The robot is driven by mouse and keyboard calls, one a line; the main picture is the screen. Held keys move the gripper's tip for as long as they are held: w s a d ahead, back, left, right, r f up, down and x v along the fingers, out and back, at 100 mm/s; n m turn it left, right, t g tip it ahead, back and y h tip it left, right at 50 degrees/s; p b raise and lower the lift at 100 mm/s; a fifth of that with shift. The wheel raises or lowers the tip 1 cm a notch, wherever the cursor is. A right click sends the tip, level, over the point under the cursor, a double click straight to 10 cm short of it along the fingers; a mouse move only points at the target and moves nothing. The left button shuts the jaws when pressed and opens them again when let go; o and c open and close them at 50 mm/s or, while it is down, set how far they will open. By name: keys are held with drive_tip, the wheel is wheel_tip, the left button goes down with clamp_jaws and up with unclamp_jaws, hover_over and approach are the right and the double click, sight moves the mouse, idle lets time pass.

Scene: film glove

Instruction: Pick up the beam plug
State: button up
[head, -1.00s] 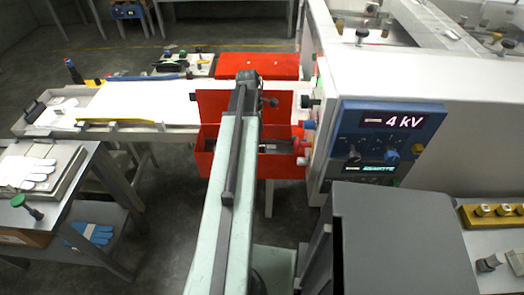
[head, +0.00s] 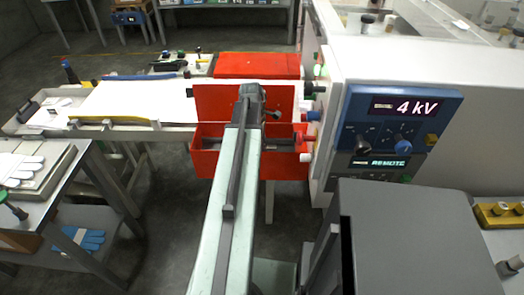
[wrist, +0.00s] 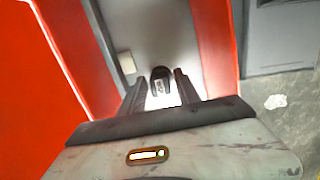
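In the wrist view a dark, round-topped plug (wrist: 161,75) with a small pale label stands between and just beyond my fingertips. It looks like the beam plug, but I cannot read the label. My gripper (wrist: 161,85) is open, with a finger on each side of the plug and a gap showing around it. In the head view my arm reaches to an open red box (head: 278,166). The arm's end hides part of the box, and my fingers and the dark plug cannot be made out there.
Red walls (wrist: 222,45) flank my gripper closely in the wrist view. A grey machine with a blue 4 kV panel (head: 392,130) stands right of the box, with coloured knobs protruding toward it. A white-topped table (head: 135,100) is at left, and a grey cabinet (head: 410,235) at front right.

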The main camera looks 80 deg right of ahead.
clamp_jaws()
drive_tip(key=shift+r, duration=0.1)
wheel_tip(320, 180, up, 10)
drive_tip(key=p, duration=1)
drive_tip(key=shift+w, duration=0.1)
